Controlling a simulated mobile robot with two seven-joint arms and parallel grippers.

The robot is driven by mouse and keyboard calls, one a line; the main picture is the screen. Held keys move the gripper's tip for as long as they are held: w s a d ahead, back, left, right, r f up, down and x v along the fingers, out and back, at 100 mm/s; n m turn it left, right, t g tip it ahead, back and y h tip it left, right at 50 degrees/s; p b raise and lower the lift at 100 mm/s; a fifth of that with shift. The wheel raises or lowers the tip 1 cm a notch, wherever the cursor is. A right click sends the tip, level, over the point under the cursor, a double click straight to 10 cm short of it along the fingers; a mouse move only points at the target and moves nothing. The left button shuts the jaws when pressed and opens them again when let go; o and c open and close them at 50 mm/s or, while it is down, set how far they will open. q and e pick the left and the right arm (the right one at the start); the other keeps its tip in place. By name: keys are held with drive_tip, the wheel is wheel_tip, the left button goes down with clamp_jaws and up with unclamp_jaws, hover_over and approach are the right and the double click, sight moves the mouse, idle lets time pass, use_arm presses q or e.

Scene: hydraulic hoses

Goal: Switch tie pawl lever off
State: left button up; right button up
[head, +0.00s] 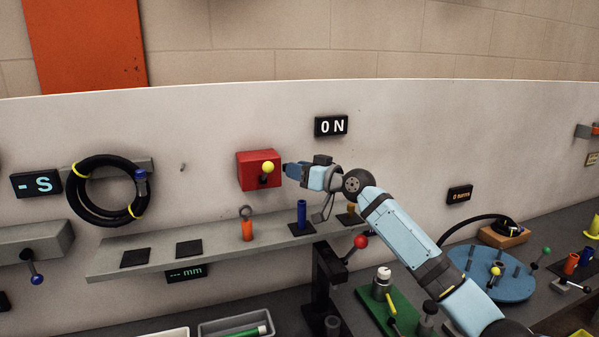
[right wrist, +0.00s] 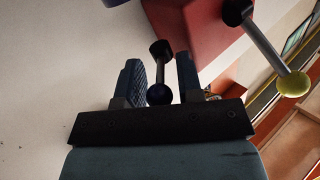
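A red box (head: 257,170) is mounted on the white wall below the lit ON sign (head: 331,126). A lever with a yellow knob (head: 268,167) stands out from its front. My right gripper (head: 289,170) is just right of the box, pointing left along the wall. The yellow knob (right wrist: 293,84) is outside the fingers, to the right. No label shows which lever is the tie pawl lever. My left gripper is out of view.
Below is a grey shelf (head: 215,253) with an orange peg (head: 247,229) and a blue peg (head: 301,214). A coiled black hose (head: 72,190) hangs at the left, above a grey box with a blue-knobbed lever (head: 37,279). A red-knobbed lever (head: 361,242) is under my right arm.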

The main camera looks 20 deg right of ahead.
drive_tip(key=shift+s+d+f, duration=0.15)
drive_tip(key=shift+s+d, duration=0.15)
drive_tip(key=b+v, duration=0.1)
drive_tip(key=v, duration=0.5)
drive_tip(key=shift+s+b, duration=0.25)
drive_tip(key=shift+b, duration=0.1)
drive_tip(key=shift+d, duration=0.1)
